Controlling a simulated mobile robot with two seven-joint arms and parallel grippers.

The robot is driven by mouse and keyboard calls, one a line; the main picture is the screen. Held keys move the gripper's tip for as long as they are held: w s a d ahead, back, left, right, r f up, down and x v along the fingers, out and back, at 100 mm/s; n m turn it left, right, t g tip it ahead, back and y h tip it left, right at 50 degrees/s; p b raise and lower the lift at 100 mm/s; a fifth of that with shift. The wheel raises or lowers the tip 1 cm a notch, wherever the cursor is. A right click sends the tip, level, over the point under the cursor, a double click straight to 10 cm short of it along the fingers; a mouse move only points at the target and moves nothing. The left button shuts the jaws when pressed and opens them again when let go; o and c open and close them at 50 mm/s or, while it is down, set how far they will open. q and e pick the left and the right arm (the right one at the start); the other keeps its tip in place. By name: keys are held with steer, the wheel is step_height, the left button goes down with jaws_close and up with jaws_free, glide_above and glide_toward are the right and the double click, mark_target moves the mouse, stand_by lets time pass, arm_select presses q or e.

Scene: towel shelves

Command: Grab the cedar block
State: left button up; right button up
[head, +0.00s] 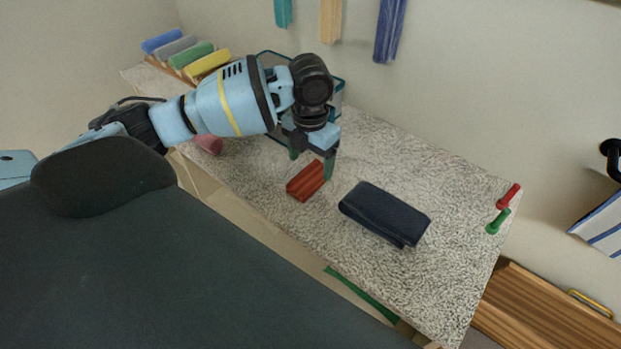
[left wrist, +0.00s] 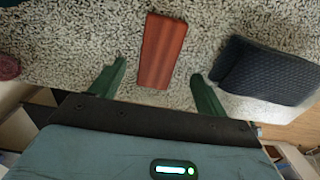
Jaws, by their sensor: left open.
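The cedar block (head: 306,182) is a reddish-brown bar with lengthwise grain, lying on the speckled counter (head: 400,165) in the head view. It also shows in the left wrist view (left wrist: 162,50), upright in the picture and between the lines of the two fingers. My left gripper (head: 312,168) is open, with its green fingers above and just behind the block. In the left wrist view the left gripper (left wrist: 158,80) has its fingertips apart on either side of the block's near end. My right gripper is not in view.
A dark blue folded towel (head: 384,214) lies right of the block, close to one finger in the left wrist view (left wrist: 268,72). A wire basket (head: 338,92) stands behind my arm. Red (head: 509,196) and green (head: 498,222) pegs are at the counter's right end.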

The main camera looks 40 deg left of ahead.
mark_target(310, 176)
arm_select(q)
steer(key=shift+w+a+f, duration=0.1)
steer(key=shift+w+f, duration=0.05)
steer(key=shift+f, duration=2.4)
steer(key=shift+c, duration=0.2)
steer(key=c, duration=1)
step_height(310, 176, up, 10)
steer(key=shift+r, duration=0.1)
